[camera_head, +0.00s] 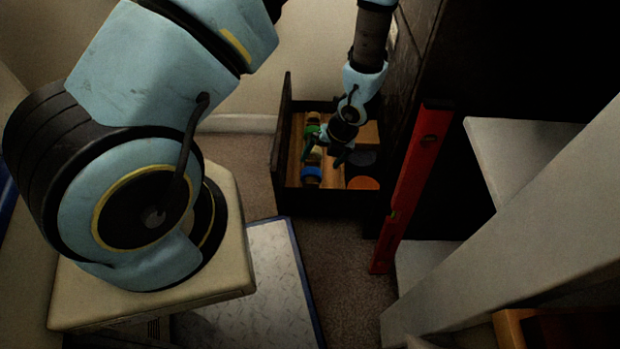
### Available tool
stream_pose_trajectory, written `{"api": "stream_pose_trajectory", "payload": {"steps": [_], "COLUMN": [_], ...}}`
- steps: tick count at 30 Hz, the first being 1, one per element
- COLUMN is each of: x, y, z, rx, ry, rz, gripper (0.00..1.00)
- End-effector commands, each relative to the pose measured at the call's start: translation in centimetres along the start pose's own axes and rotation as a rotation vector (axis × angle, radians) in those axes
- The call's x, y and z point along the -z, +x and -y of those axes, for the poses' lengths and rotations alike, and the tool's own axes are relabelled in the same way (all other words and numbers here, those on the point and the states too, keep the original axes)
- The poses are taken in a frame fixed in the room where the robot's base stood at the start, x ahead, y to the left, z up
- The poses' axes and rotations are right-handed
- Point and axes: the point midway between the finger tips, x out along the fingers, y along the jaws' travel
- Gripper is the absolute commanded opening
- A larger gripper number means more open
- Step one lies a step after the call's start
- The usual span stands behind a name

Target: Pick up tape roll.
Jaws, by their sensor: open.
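Several small round or roll-like items lie in an open dark drawer (333,203). A blue ring-shaped item (311,172) is at the near left, and a green one (311,129) is at the far left. An orange disc (363,183) is at the near right, with a dark grey round item (362,158) behind it. I cannot tell for sure which of these is the tape roll. My gripper (329,150) is open and points down over the drawer, between the left row and the right-hand items. It partly hides the items between the blue and green ones.
A red level-like bar (412,185) leans upright just right of the drawer. A pale shelf (500,150) stands further right. The drawer's raised side wall (282,130) borders it on the left. A pale board with a blue edge (262,275) lies nearer.

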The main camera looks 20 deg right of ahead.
Motion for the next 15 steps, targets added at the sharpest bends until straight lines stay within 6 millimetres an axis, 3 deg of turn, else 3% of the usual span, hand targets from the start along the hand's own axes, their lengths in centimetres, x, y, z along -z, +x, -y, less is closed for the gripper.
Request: {"api": "stream_pose_trajectory", "payload": {"steps": [3,11,15], "x": [0.1,0.1,0.2], "y": [2.3,4.2,6.5], "z": [0.1,0.1,0.3], "rx": [-0.001,0.000,-0.001], "ry": [-0.003,-0.005,-0.006], "rz": [-0.002,-0.001,-0.003], "gripper": [1.00,1.00,1.00]}}
